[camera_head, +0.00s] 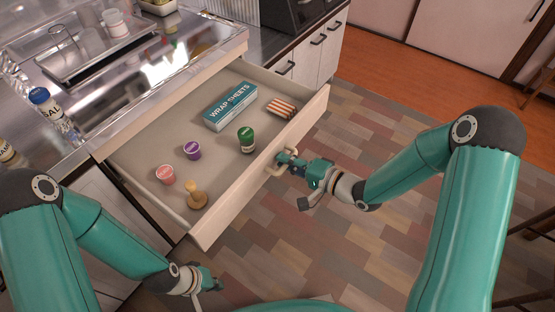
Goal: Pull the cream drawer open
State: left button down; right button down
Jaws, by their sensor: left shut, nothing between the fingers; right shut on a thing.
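The cream drawer (240,188) is pulled well out from under the counter, so its inside shows. Its handle (275,168) is on the front panel, right of the middle. My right gripper (283,159) is shut on the handle. My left gripper (213,286) is shut and empty, low in front of the cabinet and apart from the drawer.
A metal tray (100,52) stands on the counter. The floor (335,235) is clear.

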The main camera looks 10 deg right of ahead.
jog(key=shift+w+a+f, duration=0.1)
jog(key=shift+f, duration=0.05)
jog(key=c, duration=1.2)
grip_release()
jog(key=shift+a, duration=0.1)
jog(key=shift+o, duration=0.2)
jog(key=v, duration=1.2)
